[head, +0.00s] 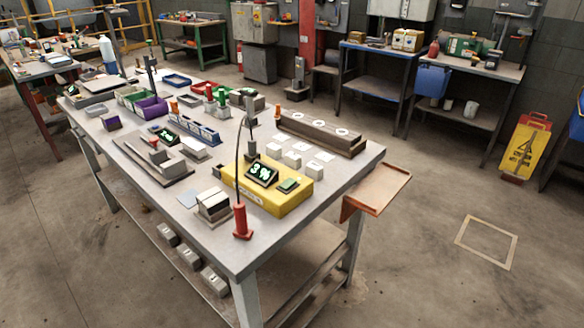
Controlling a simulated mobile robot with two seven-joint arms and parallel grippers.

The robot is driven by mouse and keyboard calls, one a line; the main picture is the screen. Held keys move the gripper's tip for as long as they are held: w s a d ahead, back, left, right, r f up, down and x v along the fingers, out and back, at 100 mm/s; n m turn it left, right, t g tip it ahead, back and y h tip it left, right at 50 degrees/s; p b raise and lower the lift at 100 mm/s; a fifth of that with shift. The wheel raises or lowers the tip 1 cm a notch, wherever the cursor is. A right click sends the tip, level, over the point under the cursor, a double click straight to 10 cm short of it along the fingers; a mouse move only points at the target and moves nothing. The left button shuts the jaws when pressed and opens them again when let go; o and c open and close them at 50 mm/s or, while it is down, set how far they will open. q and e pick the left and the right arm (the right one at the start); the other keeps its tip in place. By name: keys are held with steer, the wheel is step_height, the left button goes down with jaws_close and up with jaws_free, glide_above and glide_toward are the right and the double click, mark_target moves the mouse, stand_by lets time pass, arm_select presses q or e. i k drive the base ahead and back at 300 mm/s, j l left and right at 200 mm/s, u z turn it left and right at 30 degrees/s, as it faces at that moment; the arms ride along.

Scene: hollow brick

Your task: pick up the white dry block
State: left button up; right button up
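Several small white-grey blocks sit on the workbench (165,200). Two of them, a left block (274,151) and a right block (292,159), stand behind the yellow device (290,199), near its far edge. The yellow device has a dark display (262,173) that reads "3%" and a small green pad (288,185). Another pale block (213,203) with a brown lower part sits at the bench's front edge. I cannot tell from this view which block is the dry one. Neither of my grippers is in view.
A long brown rack (322,136) with white rings lies behind the blocks. A red-based post (242,222) with a thin curved cable stands near the front corner. An orange tray (376,188) juts from the right side. More blocks (190,257) lie on the lower shelf. Floor at right is mostly clear.

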mark_target(293, 161)
steer(key=k+u, duration=0.15)
steer(key=u, duration=1)
steer(key=l+u, duration=0.25)
steer(key=u, duration=0.15)
steer(key=l+u, duration=0.25)
steer(key=u, duration=0.15)
steer(key=l, duration=0.45)
steer(key=k+l, duration=0.15)
steer(key=l, duration=0.35)
